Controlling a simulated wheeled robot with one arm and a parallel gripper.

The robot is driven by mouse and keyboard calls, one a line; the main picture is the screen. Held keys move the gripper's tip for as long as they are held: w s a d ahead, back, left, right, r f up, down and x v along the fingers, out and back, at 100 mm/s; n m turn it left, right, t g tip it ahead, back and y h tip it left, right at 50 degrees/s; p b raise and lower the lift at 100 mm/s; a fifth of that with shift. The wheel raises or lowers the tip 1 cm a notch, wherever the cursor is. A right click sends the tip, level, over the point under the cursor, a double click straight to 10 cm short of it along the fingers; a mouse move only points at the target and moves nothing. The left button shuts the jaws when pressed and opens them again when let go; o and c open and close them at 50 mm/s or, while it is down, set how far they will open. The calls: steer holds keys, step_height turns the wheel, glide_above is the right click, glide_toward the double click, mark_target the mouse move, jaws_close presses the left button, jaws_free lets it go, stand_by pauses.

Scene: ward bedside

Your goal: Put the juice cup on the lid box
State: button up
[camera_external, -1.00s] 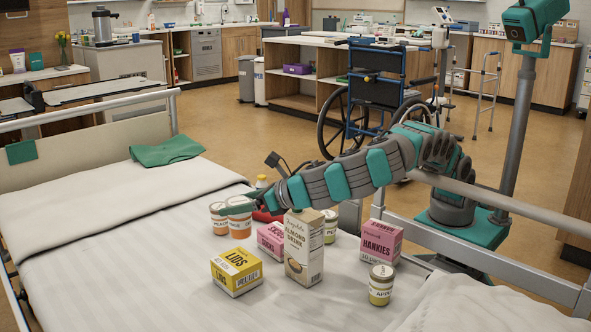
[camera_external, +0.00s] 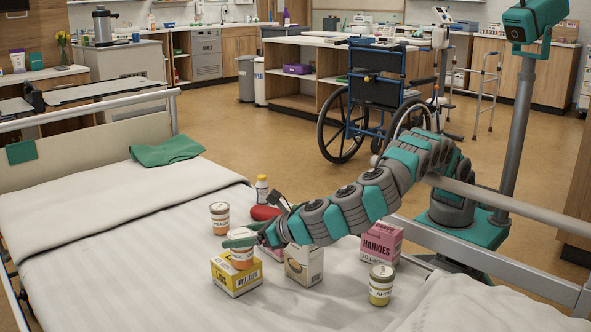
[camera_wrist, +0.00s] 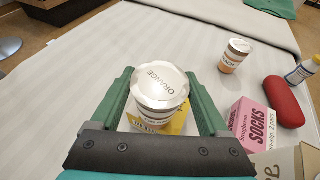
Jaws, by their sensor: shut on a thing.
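The juice cup (camera_external: 242,259), with a white lid marked ORANGE, is between the fingers of my gripper (camera_external: 240,239). It is upright over the yellow lid box (camera_external: 236,279). I cannot tell whether its base touches the box top or hovers just above it. In the wrist view the cup (camera_wrist: 160,88) fills the space between the green fingers of my gripper (camera_wrist: 160,80), which is shut on it. The yellow lid box (camera_wrist: 178,122) shows below the cup, mostly hidden by it.
Another lidded cup (camera_external: 219,218) stands behind, left of a red case (camera_external: 264,212) and a small bottle (camera_external: 262,188). The hankies box (camera_external: 381,242) and apple cup (camera_external: 381,285) stand farther right.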

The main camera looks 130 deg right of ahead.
steer(key=o, duration=1.6)
steer(key=shift+a+r, duration=0.1)
steer(key=shift+r, duration=0.05)
steer(key=v, duration=1.1)
steer(key=shift+s+a+r+b, duration=0.1)
steer(key=shift+s+a+b, duration=0.1)
steer(key=shift+a+b, duration=0.1)
